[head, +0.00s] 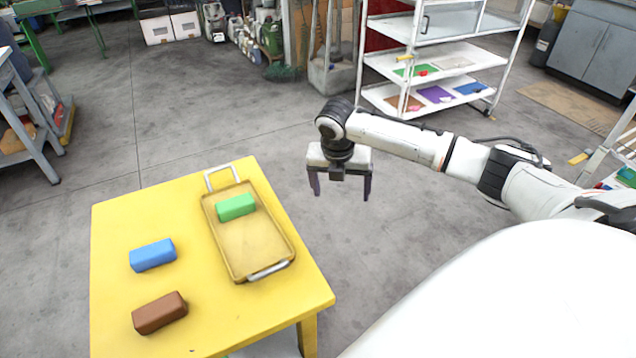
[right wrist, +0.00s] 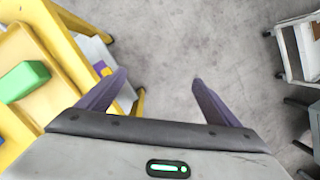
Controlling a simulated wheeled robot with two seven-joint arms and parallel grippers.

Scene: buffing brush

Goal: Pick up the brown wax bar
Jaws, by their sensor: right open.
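The brown wax bar (head: 160,313) lies on the yellow table (head: 118,226) near its front left. A blue bar (head: 153,255) lies behind it on the table. A green bar (head: 236,207) lies in a yellow tray (head: 245,250) with metal handles; it also shows at the left of the right wrist view (right wrist: 24,80). My right gripper (head: 340,190) is open and empty, over the floor to the right of the table and well away from the brown bar. Its two dark fingers show spread in the right wrist view (right wrist: 158,85). My left gripper is not in view.
A white shelf rack (head: 430,65) with coloured sheets stands at the back. Grey cabinets (head: 595,50) stand at the far right and a workbench (head: 30,130) at the left. The tray lies to the right of the brown bar. Open floor surrounds the table.

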